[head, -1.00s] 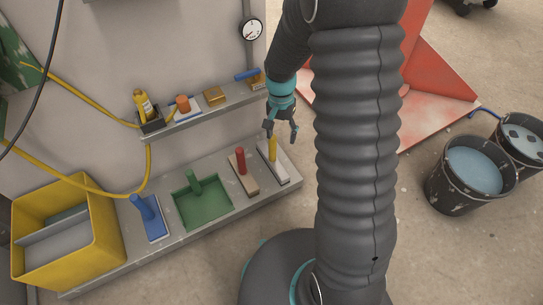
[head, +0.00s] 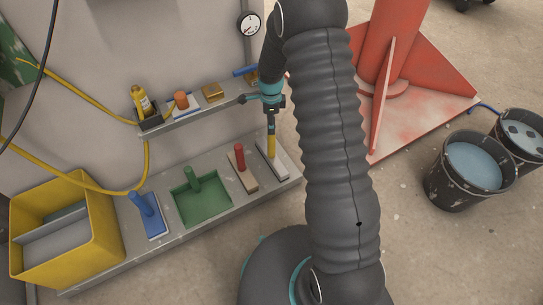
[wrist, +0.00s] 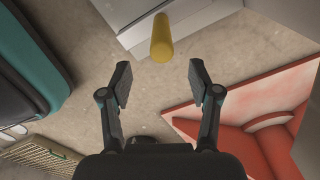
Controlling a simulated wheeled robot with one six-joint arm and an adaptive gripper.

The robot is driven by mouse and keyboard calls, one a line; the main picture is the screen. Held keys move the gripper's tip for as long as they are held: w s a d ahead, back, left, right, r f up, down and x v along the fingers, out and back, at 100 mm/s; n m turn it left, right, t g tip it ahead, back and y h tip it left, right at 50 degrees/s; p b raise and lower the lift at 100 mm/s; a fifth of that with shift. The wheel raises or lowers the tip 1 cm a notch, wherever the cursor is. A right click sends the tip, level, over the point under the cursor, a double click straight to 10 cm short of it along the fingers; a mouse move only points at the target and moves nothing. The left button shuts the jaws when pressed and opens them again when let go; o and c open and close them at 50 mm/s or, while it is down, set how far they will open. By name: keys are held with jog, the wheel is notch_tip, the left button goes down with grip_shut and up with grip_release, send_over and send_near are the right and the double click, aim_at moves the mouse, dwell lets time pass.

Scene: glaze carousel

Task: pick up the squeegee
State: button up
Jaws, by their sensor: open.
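The squeegee appears to be the tool with an upright yellow handle (head: 271,147) and a flat pale base (head: 277,165), at the right end of the low ledge. My gripper (head: 271,122) is just above the handle, pointing down. In the wrist view my gripper (wrist: 160,80) is open and empty. There the yellow handle (wrist: 161,38) stands beyond the fingertips, roughly centred between them and not touched. Much of the base is out of the wrist picture.
Beside it on the ledge stand a red-handled tool (head: 240,160), a green tool (head: 193,180) in a green tray and a blue tool (head: 147,212). A narrow upper shelf (head: 190,117) holds small items near my gripper. A red stand (head: 420,110) and buckets (head: 470,165) are to the right.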

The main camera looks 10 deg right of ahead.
aim_at(271, 143)
notch_tip(271, 143, down, 13)
jog(key=shift+w+r+b, duration=0.1)
jog(key=shift+r+b, duration=0.1)
jog(key=shift+b, duration=0.25)
grip_shut()
dwell(0.3)
